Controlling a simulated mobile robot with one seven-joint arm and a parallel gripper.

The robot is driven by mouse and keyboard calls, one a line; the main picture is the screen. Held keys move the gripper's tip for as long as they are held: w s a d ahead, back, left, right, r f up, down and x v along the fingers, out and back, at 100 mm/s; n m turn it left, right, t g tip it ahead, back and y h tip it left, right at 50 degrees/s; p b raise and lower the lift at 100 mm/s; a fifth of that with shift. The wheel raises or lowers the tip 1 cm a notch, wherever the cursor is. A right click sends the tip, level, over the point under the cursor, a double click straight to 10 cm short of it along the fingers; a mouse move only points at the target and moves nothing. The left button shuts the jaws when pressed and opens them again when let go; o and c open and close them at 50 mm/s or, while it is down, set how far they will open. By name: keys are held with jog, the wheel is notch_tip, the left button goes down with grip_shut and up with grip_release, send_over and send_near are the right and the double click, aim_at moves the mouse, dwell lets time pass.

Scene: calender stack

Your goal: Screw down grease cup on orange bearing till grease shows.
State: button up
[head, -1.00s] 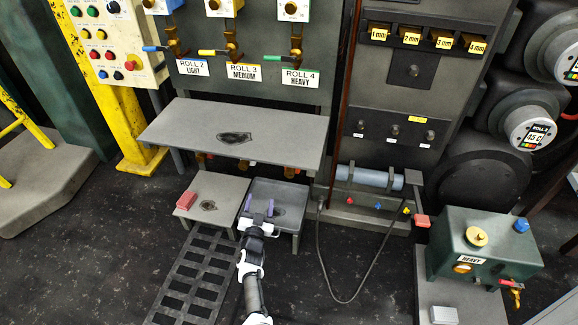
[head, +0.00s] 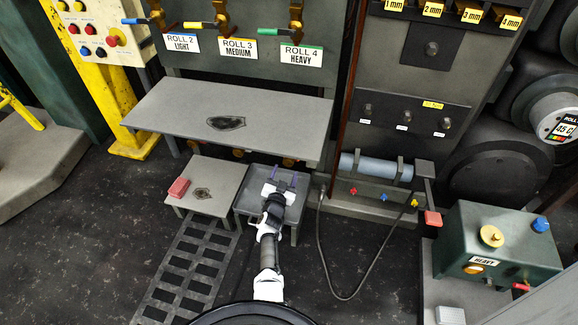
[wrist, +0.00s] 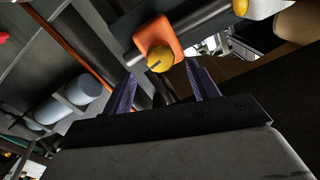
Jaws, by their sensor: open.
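In the wrist view an orange block (wrist: 157,36), seemingly the orange bearing, sits ahead of my gripper near the top centre. A round yellow cap with a dark slot, seemingly the grease cup (wrist: 158,58), is on its near face. My gripper (wrist: 162,84) is open, its two purple fingers apart and empty. The cap lies between and beyond the fingertips in the picture; I see no contact. No grease can be made out. In the head view my gripper (head: 281,177) is over the low grey tray, and I cannot make out the orange bearing there.
A wide grey shelf (head: 170,105) stands behind my gripper. A low stand (head: 222,174) with a red block (head: 178,187) is to the left of the grey tray (head: 243,207). A hanging cable (head: 322,250) and a green HEAVY box (head: 480,220) are to the right.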

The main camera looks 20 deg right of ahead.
aim_at(288, 164)
jog(key=b+x, duration=0.3)
jog(key=x, duration=0.2)
jog(key=shift+w+d+f+b, duration=0.15)
jog(key=shift+w+f+b, duration=0.05)
jog(key=shift+w+b, duration=0.1)
jog(key=shift+w+d+r+b, duration=0.2)
jog(key=shift+w+d+b, duration=0.25)
jog(key=shift+w, duration=0.15)
jog(key=c, duration=1)
